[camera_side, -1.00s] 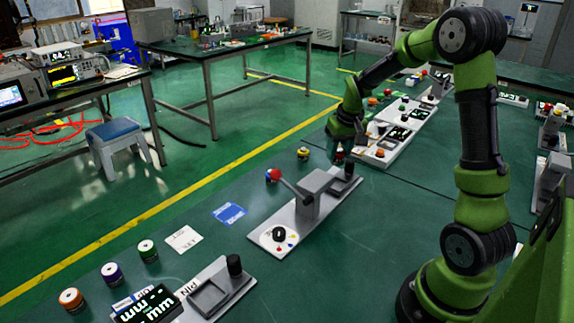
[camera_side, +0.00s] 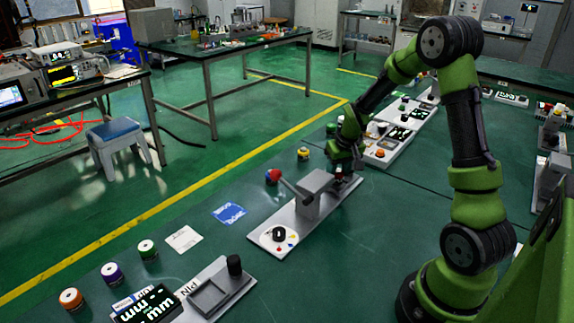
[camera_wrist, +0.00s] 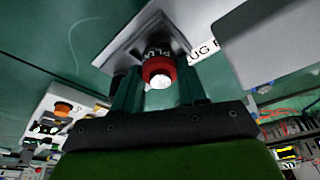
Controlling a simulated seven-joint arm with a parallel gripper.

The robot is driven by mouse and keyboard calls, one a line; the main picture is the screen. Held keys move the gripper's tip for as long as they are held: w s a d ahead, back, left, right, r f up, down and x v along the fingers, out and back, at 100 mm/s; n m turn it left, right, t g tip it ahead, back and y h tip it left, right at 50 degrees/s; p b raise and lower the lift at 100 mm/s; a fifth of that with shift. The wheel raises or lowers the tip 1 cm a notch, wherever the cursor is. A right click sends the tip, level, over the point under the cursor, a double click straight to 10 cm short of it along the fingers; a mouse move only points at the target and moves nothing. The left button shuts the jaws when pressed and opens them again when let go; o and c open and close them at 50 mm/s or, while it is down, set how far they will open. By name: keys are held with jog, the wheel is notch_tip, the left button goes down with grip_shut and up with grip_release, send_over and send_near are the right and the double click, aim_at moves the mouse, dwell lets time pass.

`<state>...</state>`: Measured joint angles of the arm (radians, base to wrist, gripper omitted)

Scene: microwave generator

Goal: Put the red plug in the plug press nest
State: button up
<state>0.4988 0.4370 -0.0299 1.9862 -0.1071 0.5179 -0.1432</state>
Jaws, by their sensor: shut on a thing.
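The red plug (camera_wrist: 159,69), with a white round end facing the camera, is between my gripper's fingers (camera_wrist: 160,82) in the wrist view. My gripper is shut on it. In the side view my gripper (camera_side: 343,170) is low over the far end of the grey plug press (camera_side: 312,195), at its nest.
A yellow-topped part (camera_side: 303,154) stands nearby. A blue card (camera_side: 230,213) and a white card (camera_side: 184,239) lie toward the front left. Another station (camera_side: 392,135) stands behind.

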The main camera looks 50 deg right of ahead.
jog(key=shift+f, duration=0.55)
dwell(0.4)
jog(key=o, duration=1.2)
jog(key=v, duration=1.7)
jog(key=s+a+r+t+y, duration=0.1)
jog(key=s+a, duration=0.2)
jog(key=a, duration=0.4)
jog(key=s+a+r+n+t+y, duration=0.1)
jog(key=s+a+r+t, duration=0.1)
jog(key=a, duration=0.6)
jog(key=s+a+r+n+t+y, duration=0.1)
jog(key=s+a, duration=0.4)
jog(key=a, duration=0.2)
jog(key=shift+a+r+y, duration=0.3)
jog(key=shift+a, duration=0.1)
